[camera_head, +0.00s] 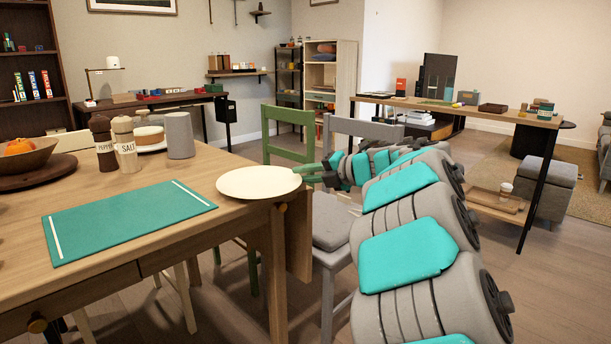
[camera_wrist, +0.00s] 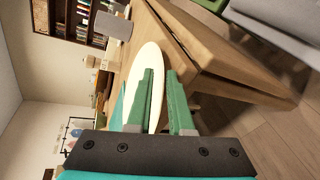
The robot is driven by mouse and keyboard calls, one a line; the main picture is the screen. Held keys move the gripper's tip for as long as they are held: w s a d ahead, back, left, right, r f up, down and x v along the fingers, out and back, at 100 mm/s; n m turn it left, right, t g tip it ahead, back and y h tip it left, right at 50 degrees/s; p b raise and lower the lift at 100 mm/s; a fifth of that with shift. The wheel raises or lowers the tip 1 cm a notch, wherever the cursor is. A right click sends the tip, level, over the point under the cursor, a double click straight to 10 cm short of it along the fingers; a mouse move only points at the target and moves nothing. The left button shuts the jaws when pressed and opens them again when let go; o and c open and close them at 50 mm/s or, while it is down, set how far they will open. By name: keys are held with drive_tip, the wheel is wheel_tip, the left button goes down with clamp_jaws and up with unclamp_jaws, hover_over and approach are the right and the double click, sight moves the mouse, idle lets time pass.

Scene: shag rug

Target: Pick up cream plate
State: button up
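The cream plate (camera_head: 258,182) lies flat at the right corner of the wooden dining table, with its right side reaching past the edge. My gripper (camera_head: 312,174) is at the plate's right rim in the head view, with its green fingers pointing left. In the wrist view the plate (camera_wrist: 149,62) appears edge-up because the view is turned. My gripper's two green fingers (camera_wrist: 160,72) are apart there. One finger overlaps the plate's top face and the other is past its rim on the table-edge side. Whether either finger touches the plate cannot be told.
A teal placemat (camera_head: 130,218) lies left of the plate on the table (camera_head: 190,238). Pepper and salt mills (camera_head: 124,146), a grey cup (camera_head: 179,136) and a fruit bowl (camera_head: 22,156) stand behind. A green chair (camera_head: 285,130) and a grey chair (camera_head: 335,222) are close to the table's right side.

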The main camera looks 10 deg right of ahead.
drive_tip(key=shift+o, duration=0.8)
drive_tip(key=shift+f, duration=0.1)
drive_tip(key=v, duration=0.8)
drive_tip(key=shift+w, duration=0.1)
